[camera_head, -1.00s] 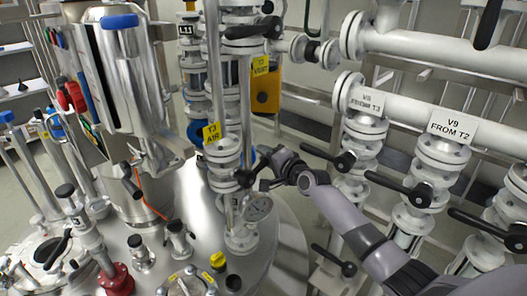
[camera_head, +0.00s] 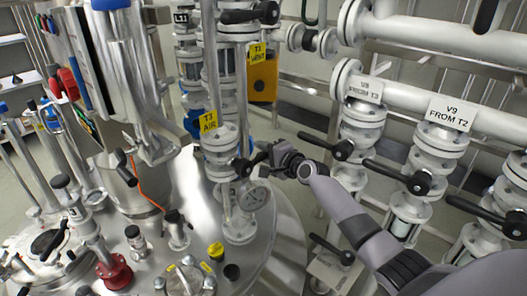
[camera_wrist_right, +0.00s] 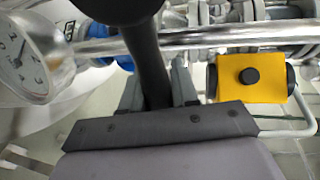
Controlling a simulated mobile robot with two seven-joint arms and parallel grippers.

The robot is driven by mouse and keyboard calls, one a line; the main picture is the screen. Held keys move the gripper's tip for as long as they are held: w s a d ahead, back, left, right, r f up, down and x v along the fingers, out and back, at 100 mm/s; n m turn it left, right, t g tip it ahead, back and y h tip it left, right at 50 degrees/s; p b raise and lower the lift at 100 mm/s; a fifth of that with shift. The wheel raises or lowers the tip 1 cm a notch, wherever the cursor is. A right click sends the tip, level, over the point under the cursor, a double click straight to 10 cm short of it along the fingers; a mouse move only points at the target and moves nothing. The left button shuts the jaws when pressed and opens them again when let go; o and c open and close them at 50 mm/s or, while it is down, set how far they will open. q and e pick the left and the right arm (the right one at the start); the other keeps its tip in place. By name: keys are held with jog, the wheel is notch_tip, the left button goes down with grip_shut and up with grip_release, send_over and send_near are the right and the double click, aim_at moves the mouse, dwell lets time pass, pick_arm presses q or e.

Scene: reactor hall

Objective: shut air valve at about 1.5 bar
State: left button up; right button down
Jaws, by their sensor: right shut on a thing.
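The air valve (camera_head: 221,142) is a white flanged body on a pipe above the reactor lid, with a yellow "T3 AIR" tag (camera_head: 209,121). A black lever handle (camera_wrist_right: 148,62) runs between the fingers of my right gripper (camera_wrist_right: 158,88) in the wrist view. My right gripper (camera_head: 266,157) is shut on this handle, to the right of the valve in the head view. A round pressure gauge (camera_head: 254,196) sits just below; its dial also shows, cut off, in the wrist view (camera_wrist_right: 27,55). I cannot read its pressure surely. My left gripper is out of view.
A yellow box (camera_head: 263,79) hangs behind, near the "T3 VENT" tag (camera_head: 257,53). White pipes with several black-handled valves, one marked "V9 FROM T2" (camera_head: 450,114), stand at the right beside my arm. The lid (camera_head: 205,240) carries several fittings in front.

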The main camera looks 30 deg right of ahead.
jog(key=c, duration=1)
grip_release()
jog(key=shift+s+f, duration=0.1)
jog(key=shift+f, duration=0.25)
jog(key=shift+o, duration=0.2)
jog(key=shift+r, duration=0.15)
jog(key=shift+r, duration=0.1)
jog(key=p+v, duration=0.2)
jog(key=v, duration=0.5)
